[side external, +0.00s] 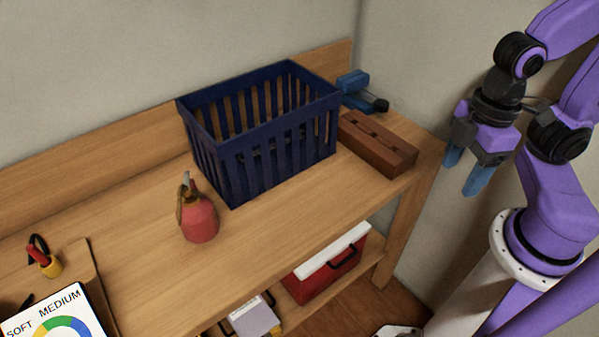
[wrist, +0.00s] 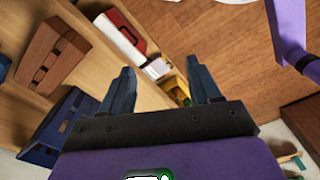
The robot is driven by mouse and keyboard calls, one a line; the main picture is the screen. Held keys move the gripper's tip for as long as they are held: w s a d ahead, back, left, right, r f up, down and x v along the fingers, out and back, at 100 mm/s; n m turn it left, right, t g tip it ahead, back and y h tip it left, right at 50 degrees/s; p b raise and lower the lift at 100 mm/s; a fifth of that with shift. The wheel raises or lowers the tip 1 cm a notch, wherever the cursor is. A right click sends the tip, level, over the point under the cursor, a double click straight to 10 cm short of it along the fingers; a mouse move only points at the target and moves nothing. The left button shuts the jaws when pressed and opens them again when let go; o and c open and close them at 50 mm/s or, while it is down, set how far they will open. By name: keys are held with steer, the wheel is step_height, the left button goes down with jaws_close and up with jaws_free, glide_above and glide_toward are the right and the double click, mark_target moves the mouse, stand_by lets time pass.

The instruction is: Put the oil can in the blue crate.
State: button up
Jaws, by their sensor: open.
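The red oil can (side external: 199,218) stands upright on the wooden workbench, in front of the left part of the blue crate, with its spout and handle at the top. The dark blue slatted crate (side external: 277,145) stands at the back of the bench; something dark shows through its slats, but I cannot tell what. My gripper (side external: 464,174) is open and empty, to the right of the bench end and well away from the can. In the wrist view my gripper's blue fingers (wrist: 162,88) are spread apart. The crate (wrist: 62,122) shows at the lower left there; the can is not visible.
A brown wooden block (side external: 377,146) and a blue tool (side external: 358,92) lie right of the crate. A red and white cooler (side external: 325,266) is on the lower shelf. A yellow and red item (side external: 45,262) and a chart (side external: 58,317) are at the left. The front middle of the bench is clear.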

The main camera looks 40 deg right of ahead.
steer(key=shift+w, duration=0.1)
steer(key=w+a+r+m+t, duration=0.1)
steer(key=w+a+r+m, duration=0.2)
steer(key=w+a+m, duration=0.7)
steer(key=w+a+r+m+t+y, duration=0.1)
steer(key=w+a+r+m, duration=0.2)
steer(key=w+a+m, duration=0.7)
steer(key=w+a+r+m, duration=0.35)
steer(key=w+a, duration=0.25)
steer(key=a, duration=0.8)
glide_above(189, 195)
steer(key=s, duration=0.2)
steer(key=s+d+f+x, duration=0.1)
steer(key=s+x, duration=0.1)
steer(key=x, duration=0.9)
steer(key=shift+m, duration=0.25)
steer(key=shift+w+d+f, duration=0.1)
steer(key=shift+w+f, duration=0.15)
steer(key=shift+f, duration=0.65)
steer(key=shift+w+d+f, duration=0.1)
steer(key=shift+w+f, duration=0.15)
steer(key=shift+f, duration=0.65)
steer(key=shift+w+d+f, duration=0.1)
steer(key=shift+w+f, duration=0.15)
steer(key=shift+f, duration=0.65)
jaws_close()
